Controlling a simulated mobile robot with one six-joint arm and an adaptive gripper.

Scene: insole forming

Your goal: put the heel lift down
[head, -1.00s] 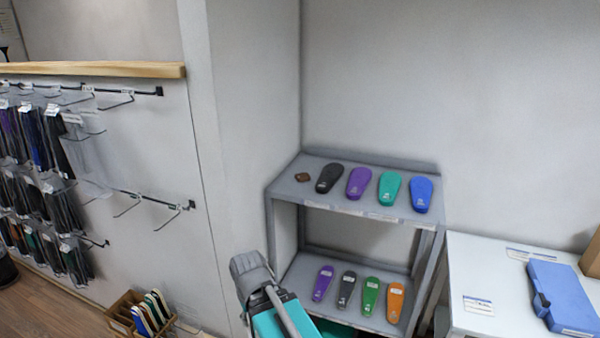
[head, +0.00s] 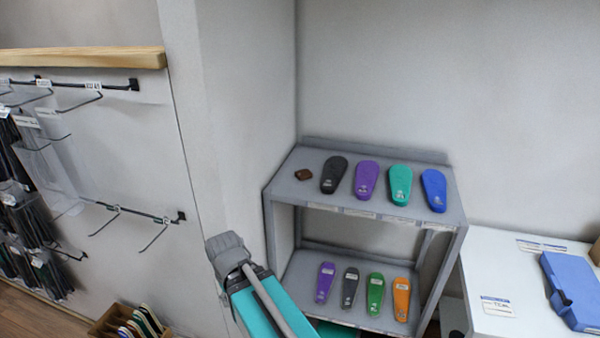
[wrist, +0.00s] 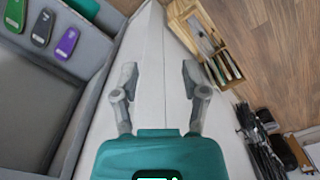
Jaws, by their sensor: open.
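A small brown piece (head: 303,174), which looks like the heel lift, lies at the left end of the shelf unit's top board (head: 292,191). It lies beside a row of insoles and nothing holds it. My gripper (wrist: 158,78) is open and empty in the wrist view. Its two grey fingers are spread, with only pale wall surface between them. The small brown piece does not show in the wrist view. In the head view my teal and grey arm is in front of the shelf's left side, and the fingers cannot be made out there.
Black (head: 334,174), purple (head: 367,180), teal (head: 400,184) and blue (head: 433,190) insoles fill the top board. More lie on the lower board. A white table (head: 500,268) with a blue case (head: 574,290) stands right. A wooden box (wrist: 190,22) stands on the floor.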

